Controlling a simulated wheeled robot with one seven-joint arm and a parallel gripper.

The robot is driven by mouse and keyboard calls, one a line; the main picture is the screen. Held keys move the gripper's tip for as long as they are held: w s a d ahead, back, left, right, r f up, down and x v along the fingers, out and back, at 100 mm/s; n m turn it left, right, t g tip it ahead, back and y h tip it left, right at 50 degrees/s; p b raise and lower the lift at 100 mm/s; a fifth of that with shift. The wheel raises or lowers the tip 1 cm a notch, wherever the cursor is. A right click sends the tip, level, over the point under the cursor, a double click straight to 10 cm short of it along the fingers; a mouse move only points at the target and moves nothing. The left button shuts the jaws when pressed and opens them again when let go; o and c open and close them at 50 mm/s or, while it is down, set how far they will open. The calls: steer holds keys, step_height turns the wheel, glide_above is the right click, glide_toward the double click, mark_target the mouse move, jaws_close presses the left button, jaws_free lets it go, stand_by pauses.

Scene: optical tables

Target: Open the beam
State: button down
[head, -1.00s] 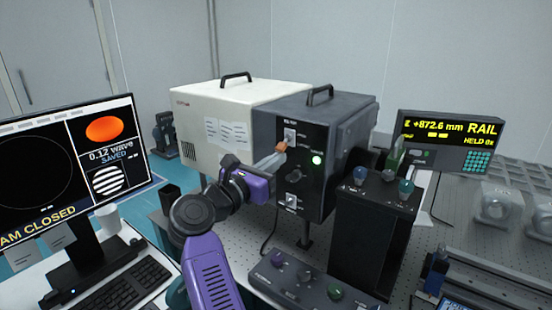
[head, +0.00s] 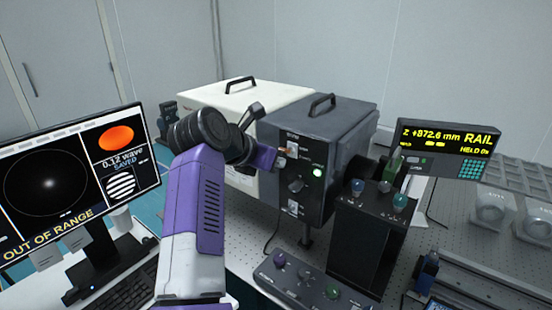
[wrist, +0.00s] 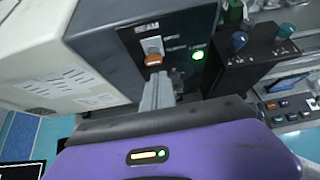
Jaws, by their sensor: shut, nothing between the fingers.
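The beam switch is a white plate with an orange-tipped lever (wrist: 153,60) on the dark box's front panel, under a label reading BEAM in the wrist view. A green lamp (head: 317,172) glows beside the switch. The monitor (head: 50,190) reads OUT OF RANGE and shows a bright dot in a grey glow.
A white box (head: 243,100) adjoins the dark box (head: 330,125). Below the panel's knob is another white switch (head: 293,207). A black stand with coloured knobs (head: 365,240) is close on the right. A control box (head: 303,285) lies in front. The rail display (head: 446,147) reads +872.6 mm.

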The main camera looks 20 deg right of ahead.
steer(key=shift+r, duration=0.15)
steer(key=shift+r+p, duration=0.3)
steer(key=shift+r, duration=0.45)
steer(key=shift+f, duration=0.1)
